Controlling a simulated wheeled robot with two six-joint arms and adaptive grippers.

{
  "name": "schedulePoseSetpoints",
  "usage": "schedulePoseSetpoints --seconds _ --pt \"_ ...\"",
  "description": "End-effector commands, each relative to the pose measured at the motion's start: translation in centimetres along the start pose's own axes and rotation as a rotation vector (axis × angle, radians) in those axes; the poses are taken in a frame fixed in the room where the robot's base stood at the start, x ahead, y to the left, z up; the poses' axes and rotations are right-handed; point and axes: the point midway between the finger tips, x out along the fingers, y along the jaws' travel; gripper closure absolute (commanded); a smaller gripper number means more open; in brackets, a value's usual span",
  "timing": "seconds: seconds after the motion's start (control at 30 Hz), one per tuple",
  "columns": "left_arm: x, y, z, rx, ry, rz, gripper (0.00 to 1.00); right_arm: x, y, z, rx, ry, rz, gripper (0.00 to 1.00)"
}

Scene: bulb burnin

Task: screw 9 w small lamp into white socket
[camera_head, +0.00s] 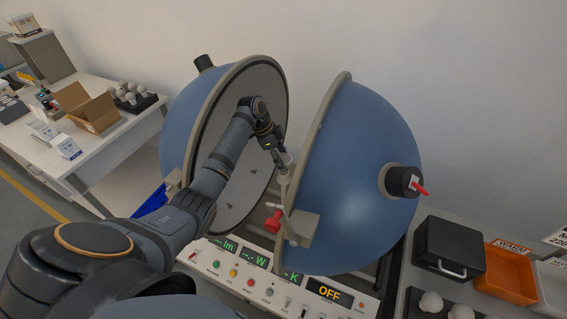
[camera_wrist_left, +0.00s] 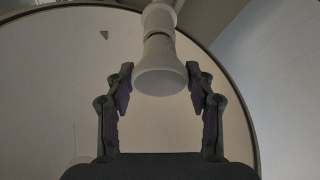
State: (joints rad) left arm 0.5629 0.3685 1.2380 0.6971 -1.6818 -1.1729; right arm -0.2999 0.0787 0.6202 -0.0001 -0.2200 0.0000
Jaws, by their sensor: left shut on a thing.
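In the left wrist view a white lamp (camera_wrist_left: 160,70) with a flared round end stands between the fingers of my left gripper (camera_wrist_left: 160,84). My left gripper (camera_head: 282,158), inside the open blue sphere in the head view, is shut on it. The lamp's narrow end points at the white socket (camera_wrist_left: 159,18) and lies in line with it. A thin dark seam shows between them; I cannot tell how deep the lamp sits. In the head view the lamp is too small and covered to make out. My right gripper is not in view.
The sphere's left half (camera_head: 180,125) and right half (camera_head: 360,170) stand close on both sides of my arm. A control panel (camera_head: 225,272) showing OFF lies below. An orange bin (camera_head: 508,275) and black case (camera_head: 450,246) stand right. A tray of bulbs (camera_head: 148,102) stands left.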

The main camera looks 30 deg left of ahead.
Motion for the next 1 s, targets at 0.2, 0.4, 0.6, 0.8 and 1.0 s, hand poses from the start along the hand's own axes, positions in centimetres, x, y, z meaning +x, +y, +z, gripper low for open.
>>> schedulePoseSetpoints --seconds 0.2,0.4,0.6,0.8,1.0 --pt "0.9 -0.6 0.7 0.417 -0.010 0.168 0.77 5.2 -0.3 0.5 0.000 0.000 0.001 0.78" --pt "0.1 -0.5 0.2 0.783 -0.007 0.326 0.77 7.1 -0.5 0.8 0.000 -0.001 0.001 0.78" --pt "0.0 -0.5 0.3 0.984 -0.009 0.409 0.77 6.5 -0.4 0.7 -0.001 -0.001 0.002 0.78" --pt "0.1 -0.5 0.5 0.994 -0.011 0.413 0.78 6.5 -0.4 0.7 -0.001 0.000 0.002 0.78" --pt "0.1 -0.4 0.4 0.994 -0.010 0.413 0.29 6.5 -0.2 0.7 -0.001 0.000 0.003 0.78"
